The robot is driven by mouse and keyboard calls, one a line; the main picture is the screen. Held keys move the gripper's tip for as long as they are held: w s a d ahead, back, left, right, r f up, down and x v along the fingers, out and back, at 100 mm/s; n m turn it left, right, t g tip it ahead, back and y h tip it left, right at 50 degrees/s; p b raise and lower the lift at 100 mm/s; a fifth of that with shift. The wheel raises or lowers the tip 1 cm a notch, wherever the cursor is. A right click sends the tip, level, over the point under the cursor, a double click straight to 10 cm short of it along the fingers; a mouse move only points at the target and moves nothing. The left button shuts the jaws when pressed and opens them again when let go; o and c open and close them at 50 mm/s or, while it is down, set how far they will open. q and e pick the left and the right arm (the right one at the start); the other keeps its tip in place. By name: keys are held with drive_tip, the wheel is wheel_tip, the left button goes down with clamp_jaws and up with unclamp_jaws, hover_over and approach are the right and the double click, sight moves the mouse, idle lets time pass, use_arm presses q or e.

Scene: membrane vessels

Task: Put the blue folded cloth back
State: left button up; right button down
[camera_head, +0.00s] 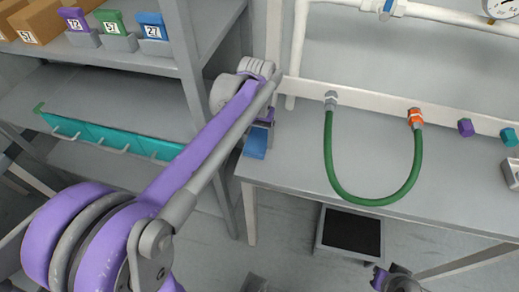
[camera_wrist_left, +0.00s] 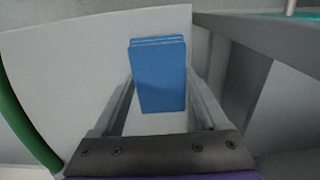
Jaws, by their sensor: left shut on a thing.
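The blue folded cloth (camera_head: 256,143) is at the left front corner of the grey workbench (camera_head: 300,160). My left gripper (camera_head: 263,122) is shut on it from above. In the left wrist view the cloth (camera_wrist_left: 158,75) shows as a flat blue block with folded layers at its far edge, held between the two fingers of the left gripper (camera_wrist_left: 158,95). I cannot tell whether the cloth touches the bench. Part of my right arm, purple and grey, shows at the bottom edge (camera_head: 396,280); its jaws cannot be made out.
A green hose (camera_head: 372,200) loops over the bench between grey and orange fittings. Purple (camera_head: 465,127) and teal (camera_head: 509,137) caps stand at the right. A shelf rack (camera_head: 120,95) at the left holds numbered bins and a teal hook rail (camera_head: 100,136). A black-topped tray (camera_head: 350,232) is on the floor.

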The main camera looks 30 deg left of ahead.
use_arm(q)
drive_tip(key=shift+s+f, duration=0.1)
drive_tip(key=shift+f, duration=2.95)
drive_tip(key=shift+w, duration=0.2)
drive_tip(key=shift+f+b, duration=0.15)
drive_tip(key=shift+b, duration=0.15)
drive_tip(key=o, duration=1.5)
